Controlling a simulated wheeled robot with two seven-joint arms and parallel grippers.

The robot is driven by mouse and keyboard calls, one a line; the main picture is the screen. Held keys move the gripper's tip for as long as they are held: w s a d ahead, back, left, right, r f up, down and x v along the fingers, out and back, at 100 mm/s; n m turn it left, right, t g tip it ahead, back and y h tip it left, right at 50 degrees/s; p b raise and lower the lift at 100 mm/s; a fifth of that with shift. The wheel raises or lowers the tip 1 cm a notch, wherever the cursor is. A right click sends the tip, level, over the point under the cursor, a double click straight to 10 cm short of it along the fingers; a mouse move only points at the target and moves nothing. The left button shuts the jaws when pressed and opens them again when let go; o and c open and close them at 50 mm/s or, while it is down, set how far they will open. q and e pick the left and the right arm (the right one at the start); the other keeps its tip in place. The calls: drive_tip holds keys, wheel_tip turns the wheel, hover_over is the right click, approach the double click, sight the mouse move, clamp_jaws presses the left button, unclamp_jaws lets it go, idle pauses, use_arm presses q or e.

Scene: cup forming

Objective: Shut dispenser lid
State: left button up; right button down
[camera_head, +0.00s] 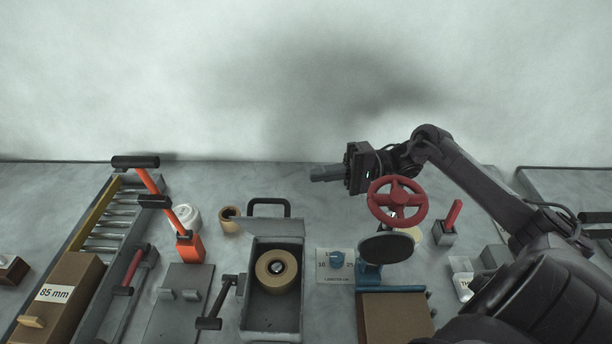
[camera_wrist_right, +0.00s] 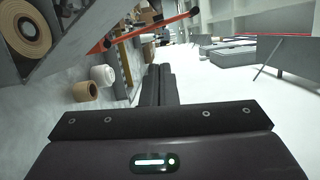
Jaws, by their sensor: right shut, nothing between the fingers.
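The dispenser (camera_head: 245,305) is a grey open-topped box with a tan roll (camera_head: 277,270) inside; the roll also shows at the upper left of the right wrist view (camera_wrist_right: 26,28). Its grey lid (camera_head: 275,227) stands open at the far end of the box, with a black handle (camera_head: 268,202) on it. My right gripper (camera_head: 318,174) is shut and empty. It is held in the air, right of and beyond the lid in the head view, fingers pointing left. Its closed fingers (camera_wrist_right: 158,85) show in the wrist view, touching nothing visible. My left gripper is not in view.
A red handwheel (camera_head: 398,201) stands below my right gripper in the picture. An orange lever (camera_head: 150,182), a white roll (camera_head: 186,215) and a tan roll (camera_head: 229,219) are left of the lid. A roller conveyor (camera_head: 108,225) with a brown box (camera_head: 65,290) is at far left.

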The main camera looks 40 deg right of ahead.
sight(274, 219)
drive_tip(key=a+p, duration=0.5)
drive_tip(key=a, duration=0.5)
drive_tip(key=shift+r, duration=0.2)
